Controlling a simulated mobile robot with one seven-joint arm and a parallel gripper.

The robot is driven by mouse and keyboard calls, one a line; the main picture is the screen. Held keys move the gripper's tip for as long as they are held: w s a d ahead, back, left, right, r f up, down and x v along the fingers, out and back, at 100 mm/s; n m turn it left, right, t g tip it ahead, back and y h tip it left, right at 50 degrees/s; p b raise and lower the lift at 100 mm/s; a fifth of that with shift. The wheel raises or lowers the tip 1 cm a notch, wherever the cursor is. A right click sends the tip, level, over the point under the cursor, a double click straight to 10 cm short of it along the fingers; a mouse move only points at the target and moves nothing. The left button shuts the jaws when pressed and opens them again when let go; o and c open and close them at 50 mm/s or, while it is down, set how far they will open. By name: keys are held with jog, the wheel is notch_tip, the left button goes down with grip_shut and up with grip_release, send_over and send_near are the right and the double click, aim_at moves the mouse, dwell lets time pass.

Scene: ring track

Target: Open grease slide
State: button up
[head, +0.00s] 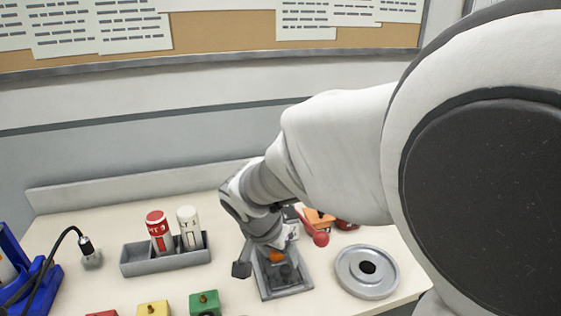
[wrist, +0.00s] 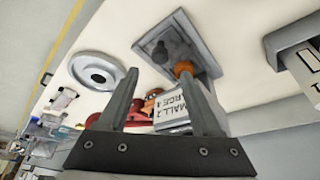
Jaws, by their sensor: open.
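A grey rectangular fixture with a raised rim, apparently the grease slide (head: 292,289), sits on the bench under my wrist. It has an orange knob (head: 277,256) and a darker grey round part inside. In the wrist view the fixture (wrist: 207,64) is at the top and the orange knob (wrist: 183,67) shows by the tip of the right finger; I cannot tell whether they touch. My gripper (wrist: 160,73) is open, fingers apart, with nothing clearly held. In the head view my own wrist hides part of the fixture.
A grey round disc with a hole (head: 367,270) lies right of the fixture. A grey tray (head: 165,263) with a red and a white canister stands left. A labelled white box (wrist: 172,110) and red items are behind. Coloured blocks (head: 204,303) line the front.

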aim_at(286, 269)
jog(key=b+x, duration=0.1)
jog(key=x, duration=0.7)
grip_shut()
dwell(1.3)
